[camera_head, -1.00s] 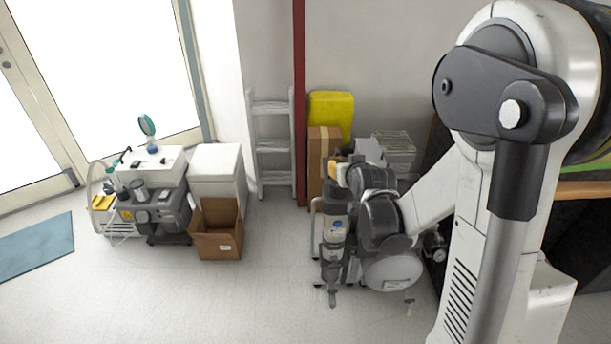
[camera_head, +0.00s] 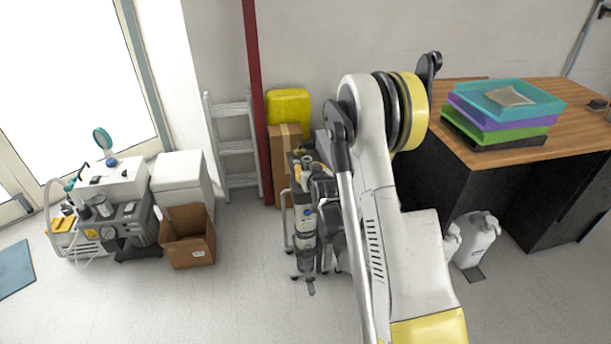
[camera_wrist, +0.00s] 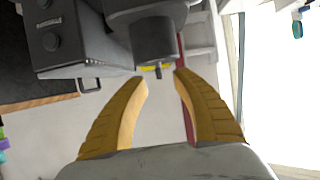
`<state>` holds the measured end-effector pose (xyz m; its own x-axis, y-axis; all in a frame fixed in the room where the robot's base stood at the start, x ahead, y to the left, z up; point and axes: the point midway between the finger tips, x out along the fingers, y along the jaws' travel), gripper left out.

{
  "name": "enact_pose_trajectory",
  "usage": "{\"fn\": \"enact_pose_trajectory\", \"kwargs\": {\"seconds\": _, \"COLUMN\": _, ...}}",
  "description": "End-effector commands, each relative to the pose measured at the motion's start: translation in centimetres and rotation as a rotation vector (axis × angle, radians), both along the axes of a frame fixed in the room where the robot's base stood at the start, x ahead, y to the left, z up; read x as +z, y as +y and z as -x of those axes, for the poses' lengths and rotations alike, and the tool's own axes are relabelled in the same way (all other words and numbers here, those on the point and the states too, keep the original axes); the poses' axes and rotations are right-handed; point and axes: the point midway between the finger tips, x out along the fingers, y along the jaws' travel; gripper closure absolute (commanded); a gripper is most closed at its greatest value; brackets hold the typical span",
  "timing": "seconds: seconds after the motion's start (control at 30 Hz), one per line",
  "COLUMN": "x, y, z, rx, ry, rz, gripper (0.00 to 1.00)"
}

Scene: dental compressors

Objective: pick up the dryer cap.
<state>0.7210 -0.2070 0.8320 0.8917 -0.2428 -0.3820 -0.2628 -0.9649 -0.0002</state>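The dryer column (camera_head: 305,220) stands upright on the compressor at the middle of the head view. In the wrist view, which looks upside down, a dark grey cylinder with a small pin, apparently the dryer cap (camera_wrist: 155,42), is at top centre. My gripper (camera_wrist: 160,76) has two ochre fingers spread apart with nothing between them. The fingertips are close to the pin end of the cylinder; I cannot tell whether they touch. A dark box with round knobs (camera_wrist: 75,38) is left of the cylinder. My arm hides much of the compressor in the head view.
A second compressor unit (camera_head: 125,220) and an open cardboard box (camera_head: 188,238) stand left. A ladder (camera_head: 236,150), a red pole (camera_head: 257,90) and a yellow box (camera_head: 288,108) are behind. A wooden desk (camera_head: 455,150) with stacked trays and white jugs (camera_head: 478,240) is right. Floor in front is clear.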

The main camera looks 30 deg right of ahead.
Motion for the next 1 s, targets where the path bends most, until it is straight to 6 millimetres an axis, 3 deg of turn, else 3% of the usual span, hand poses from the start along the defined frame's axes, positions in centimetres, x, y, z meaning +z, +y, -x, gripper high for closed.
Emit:
{"fn": "enact_pose_trajectory", "kwargs": {"seconds": 0.03, "x": -0.9, "y": -0.3, "z": -0.8, "rx": 0.000, "ry": 0.000, "rz": 0.000, "gripper": 0.67}}
{"fn": "enact_pose_trajectory", "kwargs": {"seconds": 0.2, "x": -1.4, "y": -0.8, "z": -2.7, "rx": 0.000, "ry": 0.000, "rz": 0.000, "gripper": 0.67}}
{"fn": "enact_pose_trajectory", "kwargs": {"seconds": 0.47, "x": -1.3, "y": -0.8, "z": -2.9, "rx": 0.000, "ry": 0.000, "rz": 0.000, "gripper": 0.67}}
{"fn": "enact_pose_trajectory", "kwargs": {"seconds": 0.57, "x": -1.3, "y": -0.8, "z": -2.9, "rx": 0.000, "ry": 0.000, "rz": 0.000, "gripper": 0.95}}
{"fn": "enact_pose_trajectory", "kwargs": {"seconds": 0.6, "x": -1.3, "y": -0.8, "z": -2.9, "rx": 0.000, "ry": 0.000, "rz": 0.000, "gripper": 1.00}}
{"fn": "enact_pose_trajectory", "kwargs": {"seconds": 1.0, "x": -1.3, "y": -0.8, "z": -2.9, "rx": 0.000, "ry": 0.000, "rz": 0.000, "gripper": 1.00}}
